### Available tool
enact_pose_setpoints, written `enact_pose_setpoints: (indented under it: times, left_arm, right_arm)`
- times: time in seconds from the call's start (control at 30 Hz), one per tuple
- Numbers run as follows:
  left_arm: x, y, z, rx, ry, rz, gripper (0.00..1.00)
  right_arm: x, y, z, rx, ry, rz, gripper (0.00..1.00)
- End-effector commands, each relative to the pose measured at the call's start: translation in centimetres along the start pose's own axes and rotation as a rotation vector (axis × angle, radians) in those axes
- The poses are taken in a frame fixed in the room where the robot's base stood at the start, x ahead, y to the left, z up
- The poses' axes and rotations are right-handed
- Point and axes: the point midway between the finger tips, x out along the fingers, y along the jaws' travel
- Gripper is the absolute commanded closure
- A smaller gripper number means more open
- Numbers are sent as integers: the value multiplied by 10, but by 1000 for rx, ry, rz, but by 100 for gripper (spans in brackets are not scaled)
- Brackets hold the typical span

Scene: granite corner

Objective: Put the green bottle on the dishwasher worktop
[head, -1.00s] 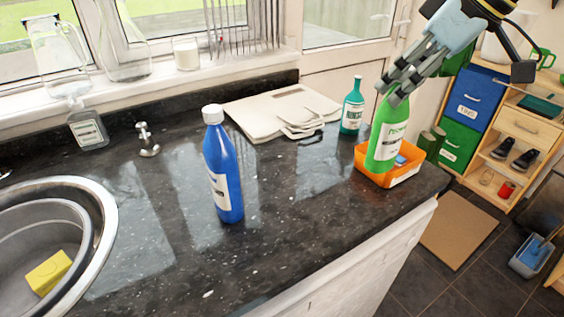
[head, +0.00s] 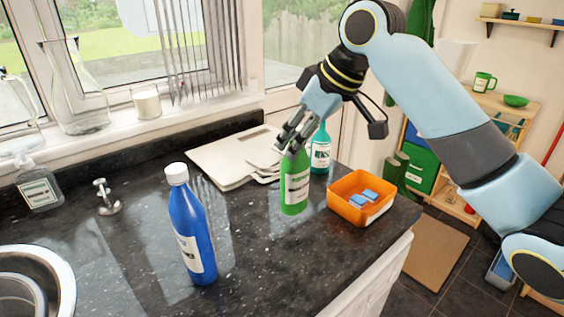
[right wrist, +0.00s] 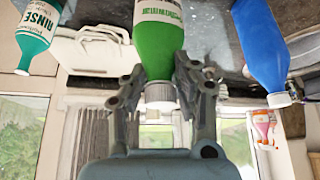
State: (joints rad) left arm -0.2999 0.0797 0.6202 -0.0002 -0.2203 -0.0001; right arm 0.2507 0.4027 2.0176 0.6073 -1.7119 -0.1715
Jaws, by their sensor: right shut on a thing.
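The green bottle (head: 295,185) with a white label is upright over the dark speckled worktop (head: 250,255), left of the orange tray. Its base appears at or very near the surface; I cannot tell whether it touches. My right gripper (head: 293,142) is shut on the bottle's upper part from above, hiding its cap in the head view. In the right wrist view the bottle (right wrist: 158,40) sits between the two fingers (right wrist: 158,78), its white cap towards the palm. My left gripper is not in view.
A blue bottle (head: 190,230) stands front left. A teal bottle (head: 320,152) stands just behind the green one. An orange tray (head: 345,208) with blue pieces is at right, near the worktop's edge. Pale boards (head: 225,160) lie behind. Free worktop lies between the blue and green bottles.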

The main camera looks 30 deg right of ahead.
Motion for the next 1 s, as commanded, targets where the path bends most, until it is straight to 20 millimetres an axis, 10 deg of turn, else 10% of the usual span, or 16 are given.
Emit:
enact_pose_setpoints:
  times: [0.53,0.93,0.97,1.0]
  left_arm:
    - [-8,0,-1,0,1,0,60]
    - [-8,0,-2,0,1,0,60]
    - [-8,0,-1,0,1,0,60]
    - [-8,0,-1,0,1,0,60]
  right_arm:
    - [58,-6,2,-2,1,1,100]
    - [63,-6,6,-1,2,2,100]
    - [64,-6,7,-1,0,1,70]
    - [64,-6,7,-1,0,1,65]
